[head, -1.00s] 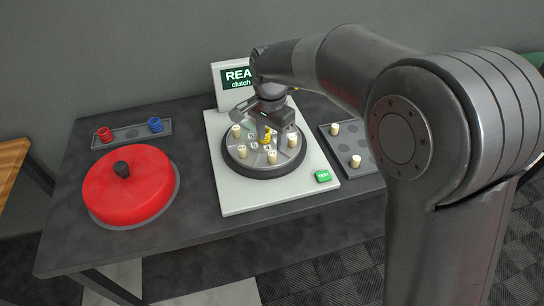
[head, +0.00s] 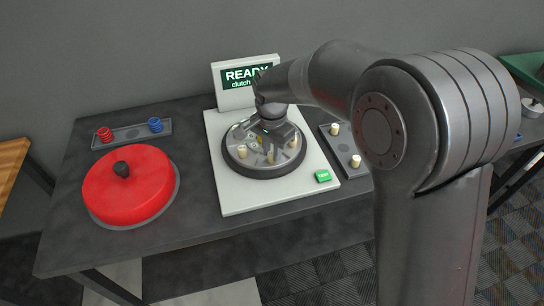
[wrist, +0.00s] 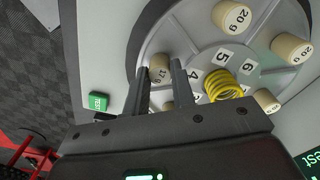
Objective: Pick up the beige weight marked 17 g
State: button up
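The beige weight marked 17 g (wrist: 159,66) stands upright on the grey round plate (wrist: 186,45) in the wrist view. My gripper (wrist: 160,72) is open, with one finger on each side of this weight in that view. Small gaps seem to show beside it; I cannot tell how far down the fingertips reach.
Other beige weights marked 20 g (wrist: 231,16) stand around the plate, and a yellow spring (wrist: 224,86) is at its middle. A green TEST button (head: 323,176) is at front right. A dark tray (head: 345,147) holds two weights. A red disc (head: 130,187) lies left.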

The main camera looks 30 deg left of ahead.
jog(key=c, duration=0.4)
jog(key=shift+r, duration=0.1)
